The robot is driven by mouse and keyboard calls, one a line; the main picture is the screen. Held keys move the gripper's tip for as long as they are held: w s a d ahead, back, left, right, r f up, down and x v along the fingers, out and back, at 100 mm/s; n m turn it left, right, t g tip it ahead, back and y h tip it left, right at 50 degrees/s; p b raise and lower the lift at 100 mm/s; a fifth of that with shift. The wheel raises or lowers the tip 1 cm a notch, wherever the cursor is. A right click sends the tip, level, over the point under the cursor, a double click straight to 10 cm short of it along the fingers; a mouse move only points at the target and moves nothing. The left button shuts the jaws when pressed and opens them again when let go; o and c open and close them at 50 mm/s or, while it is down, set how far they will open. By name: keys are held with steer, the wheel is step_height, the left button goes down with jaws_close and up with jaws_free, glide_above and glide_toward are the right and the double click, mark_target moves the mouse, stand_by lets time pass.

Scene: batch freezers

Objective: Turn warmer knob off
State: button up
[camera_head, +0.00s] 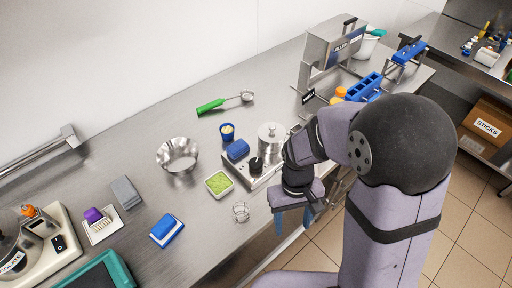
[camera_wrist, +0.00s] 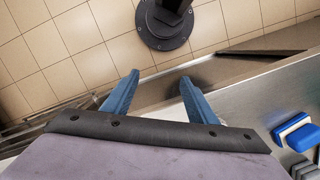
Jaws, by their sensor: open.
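The warmer (camera_head: 264,178) is a low metal box near the front edge of the steel counter. A lidded steel pot (camera_head: 271,139) stands on its right part. A black knob-like part (camera_head: 256,164) shows at its front; its setting is too small to read. My gripper (camera_head: 293,219) is open and empty, in front of and to the right of the warmer by the counter's edge. In the wrist view its two blue fingers (camera_wrist: 160,80) are spread, with floor and counter edge beyond them. The warmer does not show there.
A blue block (camera_head: 238,149) sits at the warmer's left end. A green-filled tray (camera_head: 219,184), a small glass (camera_head: 240,211) and a steel bowl (camera_head: 177,155) stand to its left. Bare counter lies between these.

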mark_target(256, 162)
steer(key=w+a+r+n+t, duration=0.1)
steer(key=w+a+r+n, duration=0.1)
steer(key=w, duration=0.4)
steer(key=w+a+r+n+t+p, duration=0.1)
steer(key=w+a+r+n, duration=0.2)
steer(key=w, duration=0.4)
steer(key=w+a+r+n, duration=0.3)
steer(key=w+a, duration=0.3)
steer(key=w, duration=0.1)
steer(key=shift+w+a+r+n+t+y+p, duration=0.1)
steer(key=shift+w+a+n+t+y+p, duration=0.05)
steer(key=shift+a+n+t+y+p, duration=0.2)
steer(key=shift+r+n, duration=0.4)
steer(key=shift+n, duration=0.55)
steer(key=n, duration=0.1)
steer(key=s+n, duration=0.1)
steer(key=shift+d+n, duration=0.3)
steer(key=shift+n, duration=0.8)
steer(key=shift+s+f, duration=0.1)
steer(key=shift+f, duration=0.05)
steer(key=shift+f+p, duration=1.55)
steer(key=shift+f, duration=2)
steer(key=c, duration=1.1)
